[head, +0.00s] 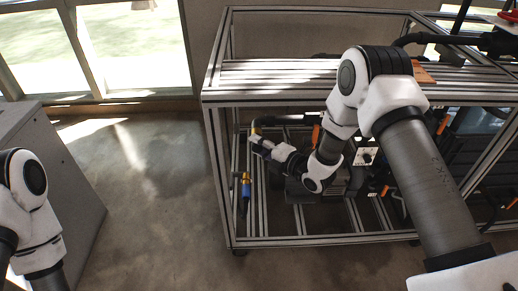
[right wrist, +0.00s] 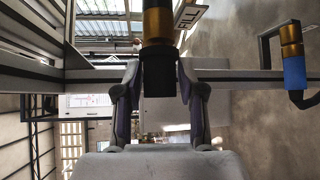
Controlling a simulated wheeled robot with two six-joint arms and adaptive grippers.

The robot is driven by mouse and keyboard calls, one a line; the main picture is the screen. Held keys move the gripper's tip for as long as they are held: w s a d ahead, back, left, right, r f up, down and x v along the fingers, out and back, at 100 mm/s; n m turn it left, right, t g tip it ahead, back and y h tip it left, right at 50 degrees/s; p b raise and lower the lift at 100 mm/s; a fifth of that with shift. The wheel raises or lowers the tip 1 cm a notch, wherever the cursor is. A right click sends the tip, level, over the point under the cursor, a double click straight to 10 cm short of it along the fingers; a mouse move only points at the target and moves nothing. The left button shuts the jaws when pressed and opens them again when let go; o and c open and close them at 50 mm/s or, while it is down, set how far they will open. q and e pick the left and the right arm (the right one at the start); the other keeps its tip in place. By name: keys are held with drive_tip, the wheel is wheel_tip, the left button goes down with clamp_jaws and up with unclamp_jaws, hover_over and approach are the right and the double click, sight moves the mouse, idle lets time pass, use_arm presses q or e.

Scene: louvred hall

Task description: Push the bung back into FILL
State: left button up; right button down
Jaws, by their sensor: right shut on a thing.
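In the right wrist view a dark cylinder (right wrist: 158,84), which looks like the bung, is between the two fingers of my right gripper (right wrist: 158,70). The gripper is shut on it. A brass-coloured fitting (right wrist: 157,24) is in line with its far end and meets it in the picture; I cannot tell how deep it is seated. In the head view my right gripper (head: 256,139) is at the left end of the frame, just below a yellow brass fitting (head: 256,127).
A second brass fitting with a blue sleeve (right wrist: 294,70) and dark hose is beside it; it also shows in the head view (head: 246,190). The aluminium frame (head: 275,98) has rails above and below my right arm. Floor to its left (head: 140,180) is clear. A grey cabinet (head: 60,165) stands left.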

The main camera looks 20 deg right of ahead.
sight(254, 150)
drive_tip(key=shift+w+d, duration=0.1)
drive_tip(key=shift+w, duration=0.05)
drive_tip(key=c, duration=0.6)
unclamp_jaws()
drive_tip(key=s, duration=0.2)
drive_tip(key=s+p, duration=0.1)
drive_tip(key=s, duration=0.1)
drive_tip(key=s+p, duration=0.1)
drive_tip(key=s, duration=0.1)
drive_tip(key=shift+d+r, duration=0.3)
drive_tip(key=shift+s, duration=0.5)
